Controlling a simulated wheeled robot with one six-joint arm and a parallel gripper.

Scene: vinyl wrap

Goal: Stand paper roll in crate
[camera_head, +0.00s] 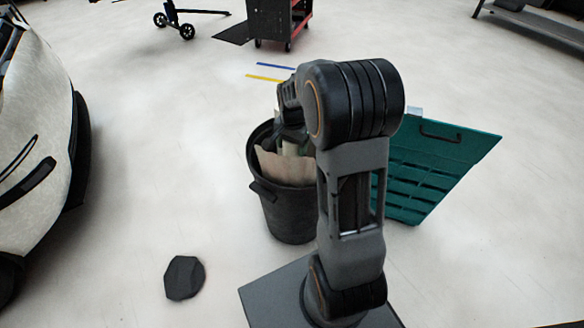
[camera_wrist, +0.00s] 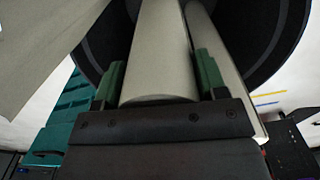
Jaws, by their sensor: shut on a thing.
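A black bin (camera_head: 287,215) with side handles stands on the floor, with brown paper and pale rolls in it. My gripper (camera_wrist: 158,75) has its green-padded fingers on both sides of a pale paper roll (camera_wrist: 160,45) and is shut on it. The roll's near end is at the gripper, and its far part runs down into the dark round bin; its lower end is hidden. In the head view my arm reaches over the bin and hides much of the grip. A teal slatted crate (camera_head: 425,170) is right of the bin, partly behind my arm.
A second pale roll (camera_wrist: 214,50) lies close along the right of the held one. Brown paper (camera_wrist: 40,45) is at the left in the wrist view. A car (camera_head: 35,150) stands at the left, with a dark flat piece (camera_head: 184,278) on the floor.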

